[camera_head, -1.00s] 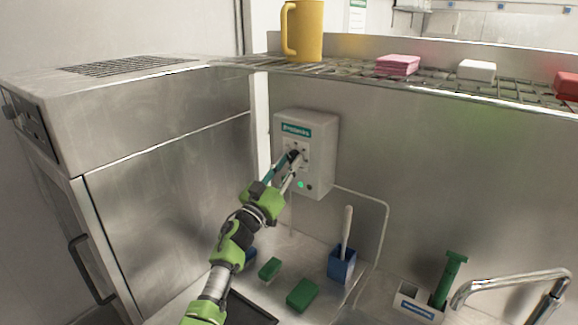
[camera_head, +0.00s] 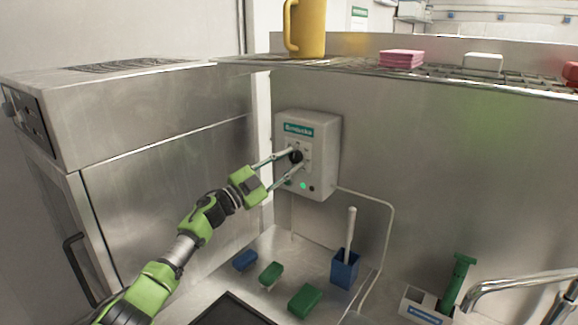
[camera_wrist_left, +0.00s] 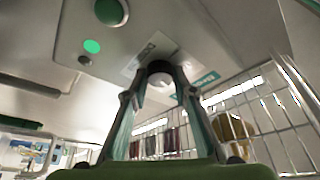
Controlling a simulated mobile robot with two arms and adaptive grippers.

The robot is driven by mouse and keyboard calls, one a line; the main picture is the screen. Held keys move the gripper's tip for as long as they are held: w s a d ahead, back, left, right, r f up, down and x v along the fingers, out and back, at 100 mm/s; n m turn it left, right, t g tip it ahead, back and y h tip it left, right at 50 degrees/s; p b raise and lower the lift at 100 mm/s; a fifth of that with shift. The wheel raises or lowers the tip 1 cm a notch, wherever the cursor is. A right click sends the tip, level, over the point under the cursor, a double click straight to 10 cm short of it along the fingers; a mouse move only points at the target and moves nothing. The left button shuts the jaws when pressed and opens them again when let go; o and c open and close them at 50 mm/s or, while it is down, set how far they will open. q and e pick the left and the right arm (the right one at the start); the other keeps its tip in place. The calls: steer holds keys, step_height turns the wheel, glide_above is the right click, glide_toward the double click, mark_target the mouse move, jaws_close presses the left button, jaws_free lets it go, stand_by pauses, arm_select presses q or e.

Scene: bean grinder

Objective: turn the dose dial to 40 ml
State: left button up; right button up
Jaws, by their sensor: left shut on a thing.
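The dispenser box (camera_head: 322,140) is light grey with a teal label and is fixed to the steel wall. Its dose dial (camera_head: 296,157) is a small black round knob on the front face. My left gripper (camera_head: 297,159) reaches it from the left, shut on the dial with one finger above and one below. In the left wrist view the dial (camera_wrist_left: 160,71) sits between the fingertips (camera_wrist_left: 158,80). The dial's setting and the scale marks are too small to read. A green light (camera_head: 303,184) glows under the dial. My right gripper is out of view.
A wire shelf (camera_head: 440,72) with a yellow mug (camera_head: 305,28) and pink sponges (camera_head: 401,58) runs above. Below stand a blue holder with a brush (camera_head: 344,268) and green blocks (camera_head: 305,298). A steel appliance (camera_head: 165,150) stands left. A thin pipe (camera_head: 388,225) runs down right.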

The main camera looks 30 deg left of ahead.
arm_select(q)
steer(key=m, duration=0.1)
steer(key=m+g, duration=0.1)
steer(key=m, duration=0.1)
steer(key=shift+a+r+m+g+h, duration=0.1)
steer(key=shift+r+m+g+h, duration=0.05)
steer(key=shift+m+g+h, duration=0.2)
steer(key=m+g, duration=0.1)
steer(key=m, duration=0.2)
steer(key=shift+r+p, duration=0.15)
steer(key=shift+p, duration=0.25)
steer(key=m, duration=0.1)
steer(key=m+g+p, duration=0.1)
steer(key=m+p, duration=0.1)
steer(key=m, duration=0.1)
steer(key=shift+r+g, duration=0.25)
steer(key=m+y+p, duration=0.1)
steer(key=m+p, duration=0.1)
steer(key=shift+r+m+g+p, duration=0.15)
steer(key=shift+m+g+p, duration=0.1)
steer(key=shift+g+p, duration=0.15)
steer(key=m+y+p, duration=0.1)
steer(key=m+p, duration=0.1)
steer(key=p, duration=0.1)
steer(key=shift+r+g, duration=0.1)
steer(key=shift+g, duration=0.2)
steer(key=shift+m+y+p, duration=0.65)
steer(key=shift+m+p, duration=0.35)
steer(key=shift+p, duration=0.3)
steer(key=shift+f, duration=0.2)
